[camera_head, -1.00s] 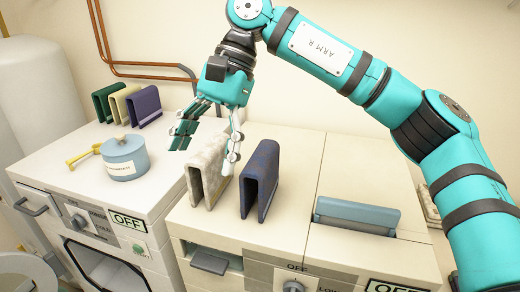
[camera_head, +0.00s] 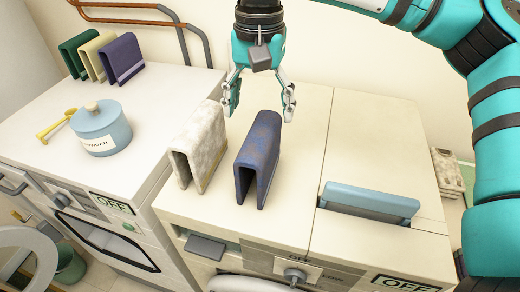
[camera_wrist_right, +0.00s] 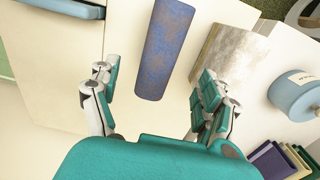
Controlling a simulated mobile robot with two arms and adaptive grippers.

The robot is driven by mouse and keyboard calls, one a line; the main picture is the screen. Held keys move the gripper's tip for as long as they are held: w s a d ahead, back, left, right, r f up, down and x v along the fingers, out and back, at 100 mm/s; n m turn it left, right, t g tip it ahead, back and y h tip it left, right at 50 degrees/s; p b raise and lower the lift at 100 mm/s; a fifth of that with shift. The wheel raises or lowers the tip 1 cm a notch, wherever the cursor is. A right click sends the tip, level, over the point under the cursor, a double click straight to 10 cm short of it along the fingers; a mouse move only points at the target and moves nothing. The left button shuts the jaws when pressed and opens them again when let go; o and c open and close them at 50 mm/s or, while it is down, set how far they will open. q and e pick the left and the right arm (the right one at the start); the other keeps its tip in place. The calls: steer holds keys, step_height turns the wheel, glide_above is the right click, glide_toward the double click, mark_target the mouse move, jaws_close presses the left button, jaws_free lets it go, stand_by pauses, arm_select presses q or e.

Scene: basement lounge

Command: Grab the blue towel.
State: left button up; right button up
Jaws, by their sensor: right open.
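A dark blue, worn-looking folded towel (camera_head: 259,160) stands upright like an inverted U on top of the white machine in the middle. It also shows in the right wrist view (camera_wrist_right: 163,50), lying ahead of the fingers and between their lines. My right gripper (camera_head: 259,108) is open and empty, pointing down above and just behind the blue towel. Its fingers do not appear to touch the towel. In the right wrist view the open fingers (camera_wrist_right: 150,100) are spread wider than the towel. My left gripper is in no view.
A cream patterned folded towel (camera_head: 200,145) stands close left of the blue one. A lidded blue pot (camera_head: 101,130), a yellow object (camera_head: 54,127) and green, yellow and purple folded cloths (camera_head: 122,60) are on the left machine. A blue-grey panel (camera_head: 368,200) stands up at right.

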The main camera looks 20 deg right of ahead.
mark_target(260, 133)
step_height(260, 133, down, 2)
steer(key=shift+f+p, duration=0.1)
steer(key=shift+p, duration=0.2)
steer(key=shift+f+p, duration=0.25)
steer(key=shift+p, duration=0.1)
step_height(260, 133, down, 4)
steer(key=shift+d+r+p, duration=0.1)
steer(key=shift+r+p, duration=0.05)
steer(key=shift+p, duration=0.85)
steer(key=shift+f, duration=0.45)
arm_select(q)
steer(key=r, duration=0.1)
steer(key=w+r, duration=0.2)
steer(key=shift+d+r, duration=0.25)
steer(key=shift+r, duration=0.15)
arm_select(e)
jaws_close()
